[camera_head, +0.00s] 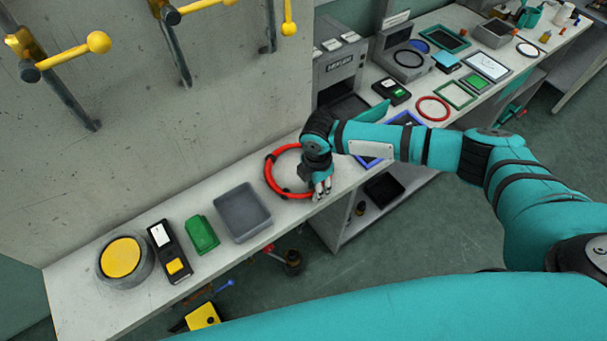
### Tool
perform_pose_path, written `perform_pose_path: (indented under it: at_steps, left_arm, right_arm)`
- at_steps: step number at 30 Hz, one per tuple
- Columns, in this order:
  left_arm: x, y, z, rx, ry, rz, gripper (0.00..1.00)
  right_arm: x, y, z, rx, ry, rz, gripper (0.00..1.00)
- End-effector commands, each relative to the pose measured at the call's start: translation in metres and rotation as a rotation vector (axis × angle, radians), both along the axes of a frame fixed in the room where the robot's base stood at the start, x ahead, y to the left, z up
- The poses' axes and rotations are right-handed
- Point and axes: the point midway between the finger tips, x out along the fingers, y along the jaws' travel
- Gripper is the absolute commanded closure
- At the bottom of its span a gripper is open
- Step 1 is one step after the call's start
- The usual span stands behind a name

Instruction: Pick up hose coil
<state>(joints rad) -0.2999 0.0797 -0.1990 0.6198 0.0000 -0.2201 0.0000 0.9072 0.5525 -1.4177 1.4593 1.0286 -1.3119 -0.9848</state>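A red ring with black bands, which looks like the hose coil (269,182), lies flat on the light workbench. My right gripper (322,191) points down over the right side of this ring. The gripper and wrist hide that part of the ring. The fingers are small and close together in this view, and I cannot tell whether they touch the ring or hold it. My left gripper is not in view.
Left of the ring are a grey tray (262,218), a green block (202,233), a black handheld device (160,237) and a round container with a yellow top (120,257). A concrete wall with yellow-handled levers (99,42) stands behind. Another red ring (433,108) lies farther right among several items.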

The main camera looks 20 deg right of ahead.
Motion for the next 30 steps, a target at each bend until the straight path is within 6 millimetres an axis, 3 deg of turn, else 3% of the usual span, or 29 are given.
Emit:
perform_pose_path:
  at_steps: [16, 24, 30]
  left_arm:
    - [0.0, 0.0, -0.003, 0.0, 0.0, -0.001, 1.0]
    - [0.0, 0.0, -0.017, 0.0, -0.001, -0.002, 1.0]
    - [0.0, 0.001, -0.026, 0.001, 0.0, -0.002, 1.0]
  right_arm:
    - [0.001, 0.0, 0.006, 0.001, -0.003, -0.001, 1.0]
    - [0.002, 0.0, 0.036, 0.002, -0.007, 0.0, 1.0]
    - [-0.04, -0.025, 0.037, 0.0, 0.0, 0.0, 1.0]
